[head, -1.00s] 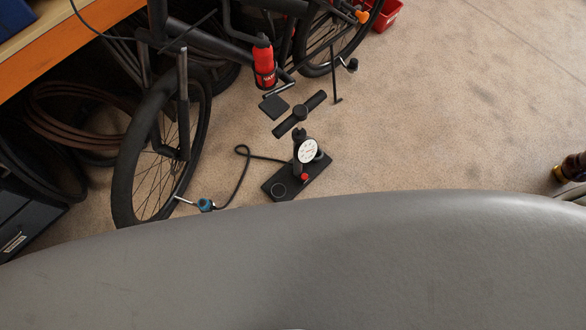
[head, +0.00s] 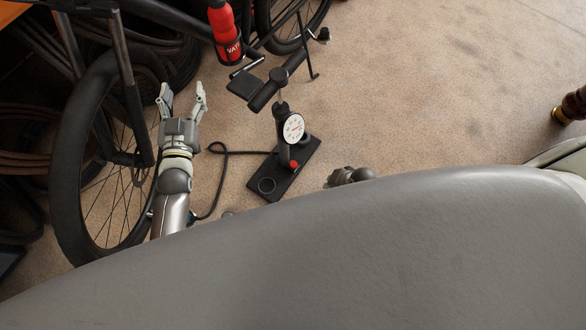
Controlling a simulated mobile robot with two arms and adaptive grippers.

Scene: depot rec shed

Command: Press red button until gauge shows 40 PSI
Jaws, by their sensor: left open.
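A black floor pump (head: 282,122) stands upright on its flat base (head: 285,178) on the carpet. Its round white gauge (head: 293,128) faces me, but the needle reading is too small to tell. The red button (head: 293,164) is low on the pump, below the gauge. My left gripper (head: 183,92) is open and empty, its fingers pointing up the picture, left of the pump and apart from it, in front of the bicycle wheel. A small part of what seems to be my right gripper (head: 345,177) shows right of the pump base; its fingers are hidden.
A bicycle's wheel (head: 67,155) stands close left of my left gripper. A red bottle (head: 226,32) sits on the bike frame behind the pump. A black hose (head: 220,180) curves left from the pump. Carpet (head: 430,90) on the right is clear up to a furniture leg (head: 572,105).

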